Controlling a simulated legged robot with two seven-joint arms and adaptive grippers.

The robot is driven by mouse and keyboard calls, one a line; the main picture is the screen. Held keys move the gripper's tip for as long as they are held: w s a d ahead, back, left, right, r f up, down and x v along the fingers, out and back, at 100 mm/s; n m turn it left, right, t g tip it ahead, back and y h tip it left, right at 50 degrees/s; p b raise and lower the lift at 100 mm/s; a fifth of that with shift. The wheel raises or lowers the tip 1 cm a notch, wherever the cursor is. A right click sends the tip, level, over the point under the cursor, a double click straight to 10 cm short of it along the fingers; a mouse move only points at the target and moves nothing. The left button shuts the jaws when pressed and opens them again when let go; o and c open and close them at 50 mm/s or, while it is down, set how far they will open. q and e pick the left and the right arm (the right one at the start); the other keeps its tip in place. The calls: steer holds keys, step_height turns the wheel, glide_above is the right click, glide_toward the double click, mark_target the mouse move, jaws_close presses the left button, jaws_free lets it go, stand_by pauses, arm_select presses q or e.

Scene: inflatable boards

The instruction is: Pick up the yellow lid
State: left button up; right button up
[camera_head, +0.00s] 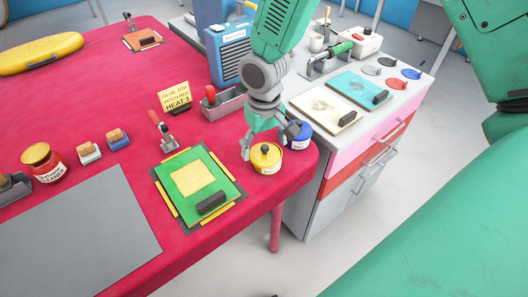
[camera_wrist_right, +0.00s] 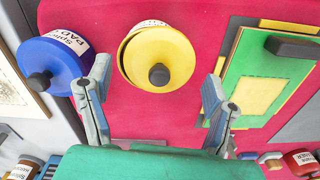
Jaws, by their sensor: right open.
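The yellow lid (camera_head: 266,154) with a black knob sits on a small labelled pot near the right corner of the red table. In the right wrist view the yellow lid (camera_wrist_right: 146,52) is at upper middle, its knob between the fingertips' directions. My right gripper (camera_head: 268,141) is open and empty, pointing down just above the lid. In the wrist view the right gripper (camera_wrist_right: 157,88) has one finger on each side of the knob, apart from it. My left gripper is not in view.
A blue-lidded pot (camera_head: 299,138) stands close beside the yellow one, near one finger. A green board (camera_head: 222,178) with a yellow patch and dark roller lies left of the pots. A grey tool tray (camera_head: 228,106) is behind. A drawer cabinet (camera_head: 352,165) stands right of the table.

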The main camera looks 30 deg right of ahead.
steer(key=shift+w+f, duration=0.1)
steer(key=shift+f, duration=0.55)
steer(key=c, duration=1.1)
steer(key=shift+s, duration=0.2)
steer(key=shift+c, duration=0.7)
